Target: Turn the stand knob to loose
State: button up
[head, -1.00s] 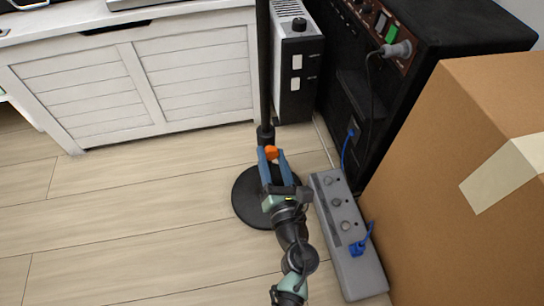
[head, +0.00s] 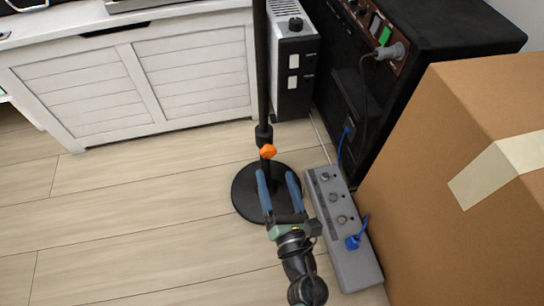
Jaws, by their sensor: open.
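The stand's orange knob (head: 268,151) sits low on the black upright pole (head: 263,75), just under a thicker black collar. The stand's round black base (head: 243,192) rests on the wood floor. My gripper (head: 277,177) is open, its two blue fingers pointing up the picture toward the knob. The fingertips are short of the knob in the picture and nothing is between them. The knob is in full view. I cannot tell from its look whether it is loose or tight.
A grey power strip (head: 356,267) with a blue plug lies right of the base. A cardboard box (head: 440,120) and a black amplifier cabinet (head: 455,30) crowd the right. A white slatted chest (head: 90,95) stands behind left. The floor at left is clear.

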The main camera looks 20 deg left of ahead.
jog(key=p+v, duration=0.1)
jog(key=v, duration=0.5)
jog(key=shift+p, duration=0.35)
jog(key=shift+s+d, duration=0.1)
jog(key=shift+d, duration=0.05)
jog(key=w+d+r+m+t+h+p, duration=0.35)
jog(key=r+m, duration=0.35)
jog(key=r, duration=1)
jog(key=w+d+r+m+t+h+p, duration=0.35)
jog(key=r+m, duration=0.35)
jog(key=r, duration=0.9)
jog(key=w+d+r+m+t+h+p, duration=0.3)
jog(key=w+r+m+p, duration=0.3)
jog(key=r, duration=1.1)
jog(key=s+a+r+m+t+p, duration=0.1)
jog(key=s+r+m+p, duration=0.4)
jog(key=r, duration=0.7)
jog(key=s+a+r+m+t+p, duration=0.1)
jog(key=s+r+m+p, duration=0.25)
jog(key=r+m, duration=0.65)
jog(key=s+a+r+m+p, duration=0.1)
jog(key=s+r+m+p, duration=0.3)
jog(key=r, duration=1.1)
notch_tip(320, 180, up, 35)
jog(key=n+p, duration=0.1)
jog(key=p, duration=3.3)
jog(key=shift+r+p, duration=0.15)
jog(key=shift+p, duration=0.25)
